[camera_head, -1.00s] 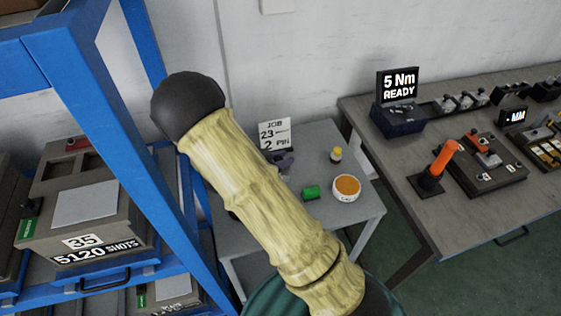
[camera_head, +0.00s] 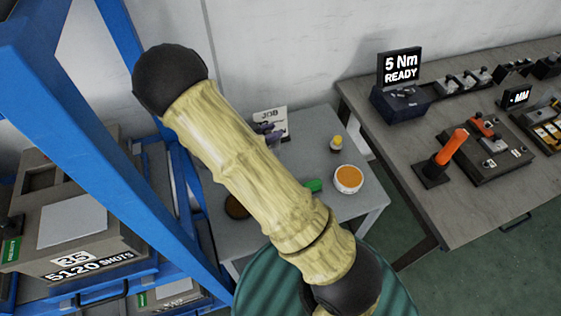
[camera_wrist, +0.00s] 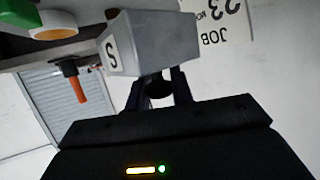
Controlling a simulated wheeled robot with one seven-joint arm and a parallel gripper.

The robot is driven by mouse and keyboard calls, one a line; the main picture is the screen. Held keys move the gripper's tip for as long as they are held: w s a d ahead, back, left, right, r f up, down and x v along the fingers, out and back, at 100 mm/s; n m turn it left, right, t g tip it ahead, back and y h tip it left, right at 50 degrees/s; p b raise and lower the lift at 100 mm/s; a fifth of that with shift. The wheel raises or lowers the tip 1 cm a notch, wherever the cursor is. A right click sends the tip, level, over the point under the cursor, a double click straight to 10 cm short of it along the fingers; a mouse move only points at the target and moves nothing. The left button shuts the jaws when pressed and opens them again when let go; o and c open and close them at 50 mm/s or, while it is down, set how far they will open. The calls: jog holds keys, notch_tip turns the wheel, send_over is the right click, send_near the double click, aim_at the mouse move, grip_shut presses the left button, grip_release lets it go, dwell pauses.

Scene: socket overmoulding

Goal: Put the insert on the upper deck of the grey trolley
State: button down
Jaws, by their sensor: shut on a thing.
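My gripper (camera_wrist: 160,88) shows in the wrist view with its two dark fingers closed on a grey block marked S (camera_wrist: 155,42), which seems to be the insert. In the head view my arm hides most of the gripper; a small dark purplish shape (camera_head: 268,128) shows beside the arm, in front of the job card, and I cannot tell whether it is gripper or insert. A small grey table-like stand (camera_head: 368,204), apparently the trolley, lies behind and below my arm. Whether the insert touches its top cannot be told.
A blue rack (camera_head: 135,215) stands left, a workbench (camera_head: 430,115) right. The deck's front right corner is clear.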

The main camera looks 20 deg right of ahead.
jog(key=shift+f, duration=2.7)
jog(key=shift+f, duration=2.05)
jog(key=shift+f, duration=0.2)
jog(key=c, duration=1.2)
grip_release()
